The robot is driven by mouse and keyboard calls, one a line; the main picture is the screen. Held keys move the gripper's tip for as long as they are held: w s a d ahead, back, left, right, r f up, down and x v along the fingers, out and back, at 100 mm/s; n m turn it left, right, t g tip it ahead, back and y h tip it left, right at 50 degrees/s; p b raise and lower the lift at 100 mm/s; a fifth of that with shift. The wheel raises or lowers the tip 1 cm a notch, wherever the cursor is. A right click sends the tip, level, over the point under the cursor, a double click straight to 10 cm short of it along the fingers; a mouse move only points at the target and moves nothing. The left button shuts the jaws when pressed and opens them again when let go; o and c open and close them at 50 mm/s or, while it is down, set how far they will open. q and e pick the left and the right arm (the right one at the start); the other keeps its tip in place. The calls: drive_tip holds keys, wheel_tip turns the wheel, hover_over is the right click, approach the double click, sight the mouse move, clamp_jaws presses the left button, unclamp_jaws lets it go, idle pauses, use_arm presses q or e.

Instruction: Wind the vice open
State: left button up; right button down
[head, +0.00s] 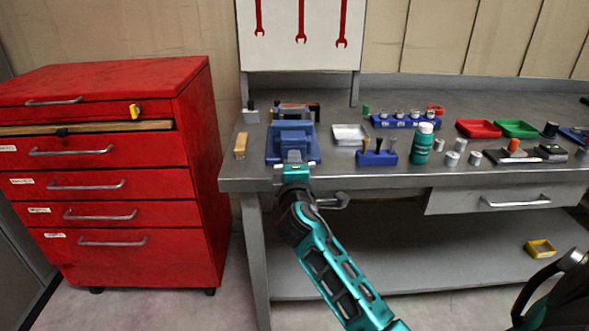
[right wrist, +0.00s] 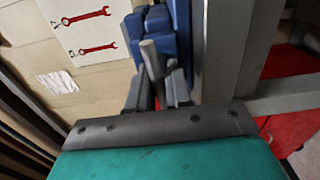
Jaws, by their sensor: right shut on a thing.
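The blue vice (head: 292,138) is mounted at the front edge of the grey workbench, left of its middle. My right gripper (head: 296,160) is at the vice's front, with its arm reaching up from below. In the right wrist view, a grey rod, the vice handle (right wrist: 151,58), stands between the fingers of my right gripper (right wrist: 157,88), which are shut on it. The blue vice body (right wrist: 165,25) shows just beyond. In the head view the gripper hides most of the handle, and the jaw gap is hard to make out. My left gripper is not in view.
The workbench (head: 350,180) holds a small white tray (head: 350,134), a blue tool holder (head: 377,157), a green bottle (head: 422,143) and a wooden-looking block (head: 241,145) near the vice. A red drawer cabinet (head: 110,190) stands to the left. Red wrenches (head: 301,22) hang behind.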

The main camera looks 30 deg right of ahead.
drive_tip(key=shift+f+m+b, duration=0.15)
drive_tip(key=shift+m+b, duration=0.15)
drive_tip(key=shift+m, duration=0.5)
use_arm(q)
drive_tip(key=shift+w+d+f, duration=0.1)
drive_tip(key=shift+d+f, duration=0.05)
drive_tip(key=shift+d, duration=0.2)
use_arm(e)
drive_tip(key=shift+m, duration=0.3)
drive_tip(key=c, duration=1.1)
unclamp_jaws()
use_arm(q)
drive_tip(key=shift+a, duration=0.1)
use_arm(e)
drive_tip(key=shift+o, duration=0.2)
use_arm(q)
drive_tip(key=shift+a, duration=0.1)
